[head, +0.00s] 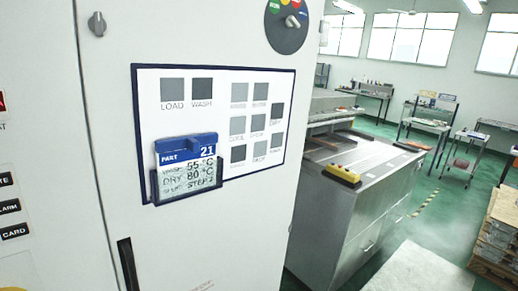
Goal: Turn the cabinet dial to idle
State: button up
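The cabinet dial (283,37) is a dark round disc at the top of the head view, on the upper right of the white cabinet front. The picture's top edge cuts it off. Coloured patches sit around its upper part, with green at the left. A light grey knob (292,21) stands out from its middle. The labels are too small to read, so I cannot tell its setting. My gripper is not in view.
The cabinet door (220,235) bears a blue-framed board (215,75) with grey squares and a part 21 card (187,165) in a dark holder. A small grey knob (97,23) is at upper left. A metal bench (345,200) stands right; green floor (425,235) lies beyond.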

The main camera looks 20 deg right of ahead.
aim_at(290, 22)
jog(key=i+l, duration=0.55)
jog(key=l, duration=0.25)
jog(key=i+l, duration=0.3)
jog(key=l, duration=0.1)
